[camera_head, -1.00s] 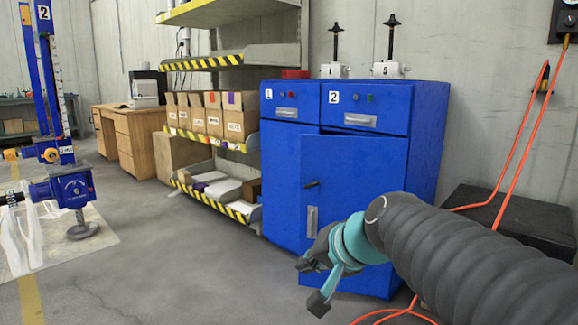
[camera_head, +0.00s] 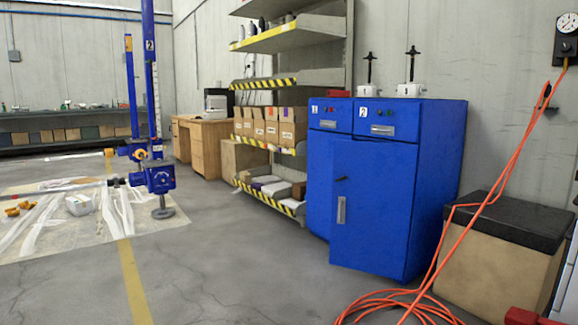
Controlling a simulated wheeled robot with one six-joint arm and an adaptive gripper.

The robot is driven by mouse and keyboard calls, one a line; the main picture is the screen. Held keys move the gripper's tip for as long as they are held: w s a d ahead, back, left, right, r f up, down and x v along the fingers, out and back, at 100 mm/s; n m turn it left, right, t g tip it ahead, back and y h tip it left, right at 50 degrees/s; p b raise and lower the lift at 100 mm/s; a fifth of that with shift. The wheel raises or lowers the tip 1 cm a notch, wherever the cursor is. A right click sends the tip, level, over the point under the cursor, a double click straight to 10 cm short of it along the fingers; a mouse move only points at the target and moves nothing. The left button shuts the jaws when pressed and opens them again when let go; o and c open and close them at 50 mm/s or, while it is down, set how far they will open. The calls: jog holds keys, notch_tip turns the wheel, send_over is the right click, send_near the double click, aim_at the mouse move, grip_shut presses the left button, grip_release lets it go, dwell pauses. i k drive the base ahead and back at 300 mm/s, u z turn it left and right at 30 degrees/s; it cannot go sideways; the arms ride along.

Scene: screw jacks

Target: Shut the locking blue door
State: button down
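The blue door (camera_head: 375,215) is on the right half of a blue cabinet (camera_head: 438,190), under the drawer marked 2. It looks slightly ajar, with its left edge standing a little forward of the cabinet front and its right side at the hinge side. A small dark lever (camera_head: 342,179) and a silver pull handle (camera_head: 341,210) sit near its left edge. The inside of the cabinet is hidden. My gripper and arm are not in view.
Orange cables (camera_head: 400,305) lie coiled on the floor in front of the cabinet's right side. A black-topped box (camera_head: 500,265) stands to the right. Shelving (camera_head: 285,82) is left of the cabinet. A blue screw jack (camera_head: 160,180) stands farther left. The grey floor between is clear.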

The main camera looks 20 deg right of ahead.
aim_at(371, 215)
jog(key=u, duration=0.65)
jog(key=i, duration=2.1)
jog(key=z, duration=1.2)
jog(key=i, duration=0.8)
jog(key=z, duration=1.1)
jog(key=i, duration=0.2)
jog(key=z, duration=0.25)
